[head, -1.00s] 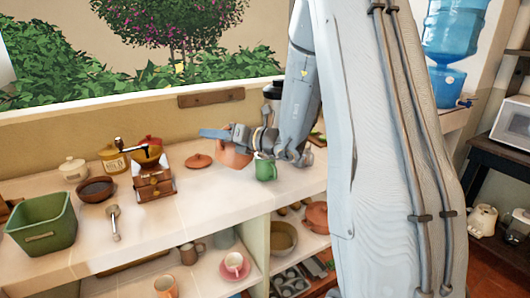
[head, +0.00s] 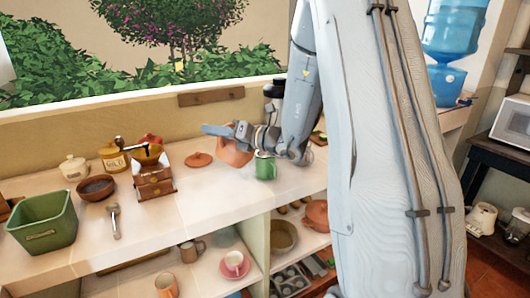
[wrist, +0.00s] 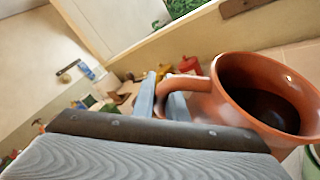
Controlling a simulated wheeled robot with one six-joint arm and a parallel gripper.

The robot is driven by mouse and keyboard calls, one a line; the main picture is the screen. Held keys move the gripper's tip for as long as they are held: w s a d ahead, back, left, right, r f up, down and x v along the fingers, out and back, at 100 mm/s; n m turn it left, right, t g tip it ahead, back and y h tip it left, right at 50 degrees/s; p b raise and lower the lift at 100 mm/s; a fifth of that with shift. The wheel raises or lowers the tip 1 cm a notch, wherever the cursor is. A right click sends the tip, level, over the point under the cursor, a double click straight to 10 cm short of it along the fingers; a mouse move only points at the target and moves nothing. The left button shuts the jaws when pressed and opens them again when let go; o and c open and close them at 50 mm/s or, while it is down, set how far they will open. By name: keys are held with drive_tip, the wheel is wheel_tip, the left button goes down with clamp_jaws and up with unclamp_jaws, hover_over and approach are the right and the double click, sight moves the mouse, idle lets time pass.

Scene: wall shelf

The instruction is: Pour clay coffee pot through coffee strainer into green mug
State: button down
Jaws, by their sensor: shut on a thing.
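The clay coffee pot (head: 233,155) is held just above the counter, left of the green mug (head: 265,169). In the wrist view the brown-orange pot (wrist: 205,106) shows its wide open mouth and a dark inside. My gripper (wrist: 162,95) is shut on the pot's handle (wrist: 187,80). In the head view my gripper (head: 238,134) covers part of the pot, so its tilt is hard to judge. The mug stands upright on the counter, and a sliver of it shows in the wrist view (wrist: 312,160). I cannot make out the coffee strainer for sure.
A clay lid (head: 199,159) lies left of the pot. A coffee grinder (head: 153,178), a brown bowl (head: 95,188), a spoon-like tool (head: 115,221) and a green bin (head: 44,226) stand further left. The counter front is clear. Shelves below hold cups (head: 234,263).

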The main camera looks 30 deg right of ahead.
drive_tip(key=shift+w+d+r+m+t+y, duration=0.15)
drive_tip(key=shift+d+r+m+t+y, duration=0.35)
drive_tip(key=shift+d+r+m, duration=0.6)
idle(4.7)
drive_tip(key=shift+f, duration=0.15)
drive_tip(key=a+f+n+g+h+b, duration=0.2)
drive_tip(key=a+f+n+h+b, duration=0.3)
drive_tip(key=a+f+n+b, duration=0.2)
drive_tip(key=shift+s+a+f+n+g, duration=0.45)
drive_tip(key=shift+a+f, duration=0.4)
drive_tip(key=shift+f, duration=0.45)
